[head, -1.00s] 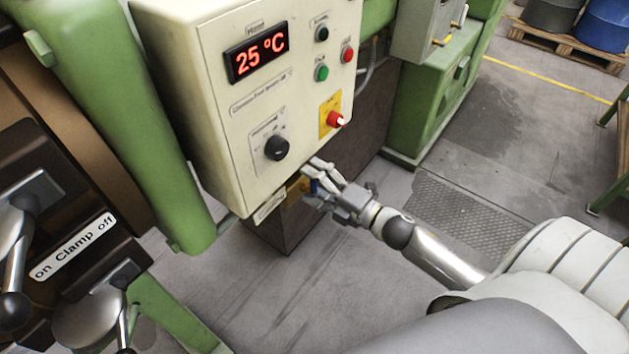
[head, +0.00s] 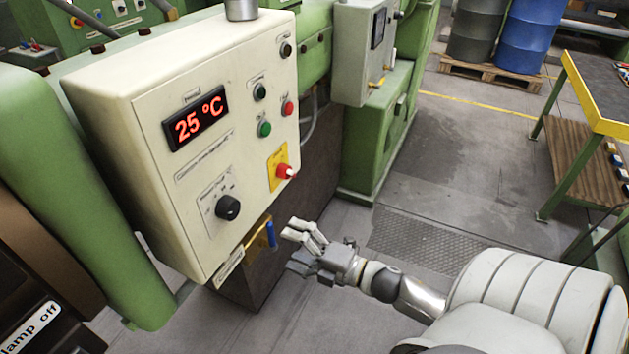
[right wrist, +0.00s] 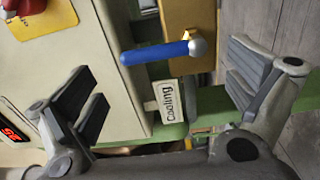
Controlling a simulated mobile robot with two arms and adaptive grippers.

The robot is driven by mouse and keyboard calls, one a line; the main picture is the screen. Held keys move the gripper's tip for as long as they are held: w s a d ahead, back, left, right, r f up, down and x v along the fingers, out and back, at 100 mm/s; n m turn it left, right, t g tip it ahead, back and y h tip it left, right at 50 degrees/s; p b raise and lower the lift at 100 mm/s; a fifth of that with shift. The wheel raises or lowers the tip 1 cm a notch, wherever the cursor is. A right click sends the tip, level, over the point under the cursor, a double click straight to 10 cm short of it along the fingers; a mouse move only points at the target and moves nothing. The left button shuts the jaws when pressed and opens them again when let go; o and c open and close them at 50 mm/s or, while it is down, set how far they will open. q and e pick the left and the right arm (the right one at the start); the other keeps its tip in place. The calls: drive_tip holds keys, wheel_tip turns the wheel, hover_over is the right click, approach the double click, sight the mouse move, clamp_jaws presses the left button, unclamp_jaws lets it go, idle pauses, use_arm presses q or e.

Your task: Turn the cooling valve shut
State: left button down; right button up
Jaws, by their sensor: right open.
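The cooling valve is a blue lever (head: 271,235) on a brass-coloured mount (head: 254,241) under the lower right edge of the cream control box. The lever stands nearly upright in the head view. In the right wrist view the blue lever (right wrist: 155,53) lies across the picture with a silver knob at its right end, beside a "Cooling" label (right wrist: 168,101). My right gripper (head: 294,251) is open and empty, just right of the lever with a small gap. In the right wrist view its fingers are wide apart on either side of the lever. My left gripper is not in view.
The cream control box (head: 213,105) carries a 25 °C display (head: 195,118), a black knob (head: 228,207) and a red switch (head: 285,171) above the valve. A green machine column (head: 85,200) stands at left. Floor right of the valve is open. A workbench (head: 590,110) stands at far right.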

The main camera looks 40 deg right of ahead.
drive_tip(key=v, duration=0.6)
drive_tip(key=shift+s, duration=0.2)
drive_tip(key=shift+d, duration=0.1)
drive_tip(key=s+d+f+m+g+h, duration=0.15)
drive_tip(key=f+m, duration=0.25)
drive_tip(key=f, duration=0.6)
drive_tip(key=s+d+f+m+g+h, duration=0.1)
drive_tip(key=s+f+m+g+h, duration=0.2)
drive_tip(key=f, duration=0.7)
drive_tip(key=s+d+f+m+g+h, duration=0.1)
drive_tip(key=s+d+f+m+h, duration=0.15)
drive_tip(key=f+m, duration=0.55)
drive_tip(key=s+a+f+m+g, duration=0.2)
drive_tip(key=s+a+f+g, duration=0.3)
drive_tip(key=s+f, duration=0.6)
drive_tip(key=s+a+f+m+g, duration=0.3)
drive_tip(key=s+a+f+g, duration=0.2)
drive_tip(key=s, duration=0.8)
drive_tip(key=a+f, duration=0.3)
drive_tip(key=f, duration=0.2)
drive_tip(key=shift+f, duration=0.4)
drive_tip(key=shift+c, duration=0.4)
